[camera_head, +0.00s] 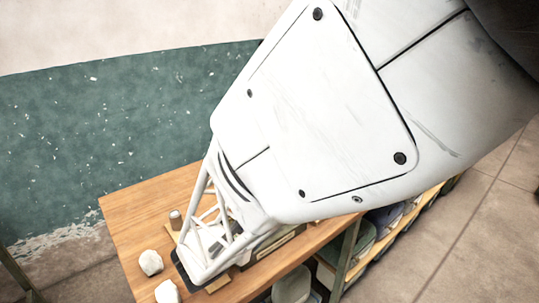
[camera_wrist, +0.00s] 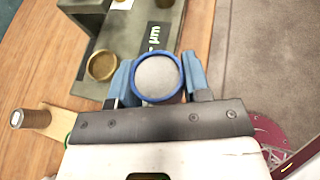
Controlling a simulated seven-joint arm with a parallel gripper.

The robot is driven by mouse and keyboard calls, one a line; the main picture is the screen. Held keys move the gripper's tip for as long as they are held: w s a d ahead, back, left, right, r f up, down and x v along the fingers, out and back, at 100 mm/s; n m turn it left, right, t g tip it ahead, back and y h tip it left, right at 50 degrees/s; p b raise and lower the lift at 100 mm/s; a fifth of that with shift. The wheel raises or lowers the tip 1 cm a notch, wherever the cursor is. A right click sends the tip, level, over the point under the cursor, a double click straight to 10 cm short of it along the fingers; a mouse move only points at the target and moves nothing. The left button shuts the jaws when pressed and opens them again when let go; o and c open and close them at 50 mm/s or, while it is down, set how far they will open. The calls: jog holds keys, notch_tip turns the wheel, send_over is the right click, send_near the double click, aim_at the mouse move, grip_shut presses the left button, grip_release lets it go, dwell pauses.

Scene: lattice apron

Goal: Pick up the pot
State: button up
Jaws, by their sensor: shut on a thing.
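The pot (camera_wrist: 158,76), a round vessel with a blue rim and a pale grey inside, is seen from above in the wrist view. It sits between the two blue fingers of my gripper (camera_wrist: 156,82). The fingers press on its left and right sides, and my gripper is shut on it. Its lower part and base are hidden, so I cannot tell whether it touches the surface below. In the head view my arm covers most of the work area, and the pot cannot be made out there.
A grey-green stepped stand (camera_wrist: 133,30) with a brass-coloured round cup (camera_wrist: 102,66) is just beyond the pot. Two white lumps (camera_head: 151,262) rest on the wooden table (camera_head: 140,207). Shelves with goods (camera_head: 385,222) are at right.

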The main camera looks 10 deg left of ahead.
jog(key=shift+s+d+r, duration=0.1)
jog(key=shift+s+d, duration=0.25)
jog(key=shift+s, duration=0.25)
jog(key=shift+s+d+r, duration=0.1)
jog(key=shift+s+d, duration=0.2)
jog(key=shift+s, duration=0.25)
jog(key=shift+w+a+f, duration=0.1)
jog(key=w+a+r+n+g+y, duration=0.1)
jog(key=w+a+r+n+y, duration=0.3)
jog(key=w+a+n+y, duration=0.55)
jog(key=w+a+r+n+g+y, duration=0.1)
jog(key=w+a+r+n+y, duration=0.3)
jog(key=w+a, duration=0.95)
jog(key=w+d+f+n+g+y, duration=0.2)
jog(key=w+d+f+n+y, duration=0.1)
jog(key=w+d, duration=0.6)
jog(key=w+d+f+y, duration=0.1)
jog(key=w+d+f, duration=0.1)
jog(key=d, duration=0.7)
jog(key=w+d+f+n+g+y, duration=0.1)
jog(key=w+d+f, duration=0.1)
jog(key=d, duration=0.8)
jog(key=shift+w+d+f+g, duration=0.15)
jog(key=shift+w+d+g, duration=0.15)
jog(key=shift+w, duration=0.55)
